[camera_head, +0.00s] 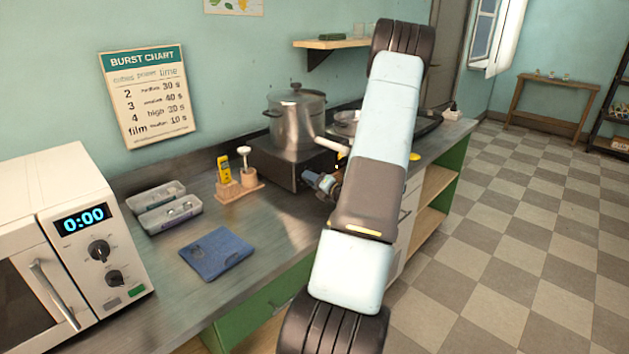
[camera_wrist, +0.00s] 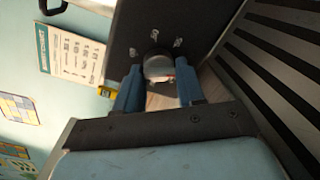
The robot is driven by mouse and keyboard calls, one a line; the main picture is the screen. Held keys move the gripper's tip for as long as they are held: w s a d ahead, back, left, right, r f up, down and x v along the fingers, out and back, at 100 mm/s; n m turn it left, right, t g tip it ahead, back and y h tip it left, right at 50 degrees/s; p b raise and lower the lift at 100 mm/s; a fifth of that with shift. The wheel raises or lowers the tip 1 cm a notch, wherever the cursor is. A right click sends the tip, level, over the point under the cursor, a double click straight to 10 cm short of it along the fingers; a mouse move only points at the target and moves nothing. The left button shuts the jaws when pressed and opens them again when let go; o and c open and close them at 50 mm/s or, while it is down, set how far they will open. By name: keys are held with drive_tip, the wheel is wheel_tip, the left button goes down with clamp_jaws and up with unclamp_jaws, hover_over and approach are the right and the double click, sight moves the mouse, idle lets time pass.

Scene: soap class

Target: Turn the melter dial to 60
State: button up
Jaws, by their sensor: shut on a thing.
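The melter (camera_head: 275,162) is a dark box on the steel counter, with a lidded steel pot (camera_head: 297,122) on top. Its front faces right, where my gripper (camera_head: 321,183) reaches it. The wrist view shows the dark front panel (camera_wrist: 125,28) with small pale markings. The round grey dial (camera_wrist: 158,66) sits between the two blue fingers of my gripper (camera_wrist: 159,86), which is shut on it. The fingers and my arm hide much of the front in the head view. The markings are too small to read, so I cannot tell the dial's setting.
A wooden stand with a yellow thermometer (camera_head: 224,170) stands left of the melter. The checkered floor (camera_head: 520,230) at right is clear.

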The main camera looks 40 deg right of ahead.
drive_tip(key=shift+s+d+m, duration=0.1)
drive_tip(key=shift+m, duration=0.3)
drive_tip(key=o, duration=1)
drive_tip(key=s, duration=1.3)
drive_tip(key=shift+s+d+r, duration=0.2)
drive_tip(key=shift+s+r, duration=0.1)
drive_tip(key=shift+s, duration=0.05)
